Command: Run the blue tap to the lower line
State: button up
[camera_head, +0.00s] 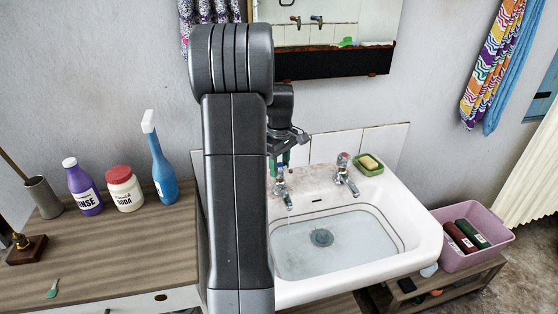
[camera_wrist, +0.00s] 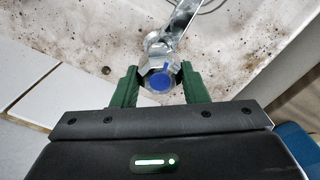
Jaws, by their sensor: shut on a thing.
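The blue tap (camera_wrist: 160,80) has a blue disc on its chrome head, and my gripper (camera_wrist: 158,84) is shut on that head with a green finger on each side. In the head view the blue tap (camera_head: 283,190) is the left tap, partly behind my arm, and a thin stream falls from its spout. My gripper (camera_head: 282,160) shows there only in part. The white basin (camera_head: 425,235) holds shallow clear water over the drain. Two dark lines run round its inner wall. The water's edge is hard to place against the lower line.
The red-marked tap (camera_head: 345,172) stands to the right, with a soap dish (camera_head: 369,165) beyond it. A purple bottle (camera_head: 82,187), a soda jar (camera_head: 125,189) and a blue spray bottle (camera_head: 160,165) stand on the left counter. A pink tub (camera_head: 478,258) sits right of the basin.

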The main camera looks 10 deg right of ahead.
aim_at(279, 164)
jog(key=shift+m+p, duration=0.45)
jog(key=shift+m, duration=0.65)
jog(key=o, duration=1)
notch_tip(279, 164, up, 14)
jog(key=shift+w+f+p, duration=0.1)
jog(key=shift+p, duration=0.35)
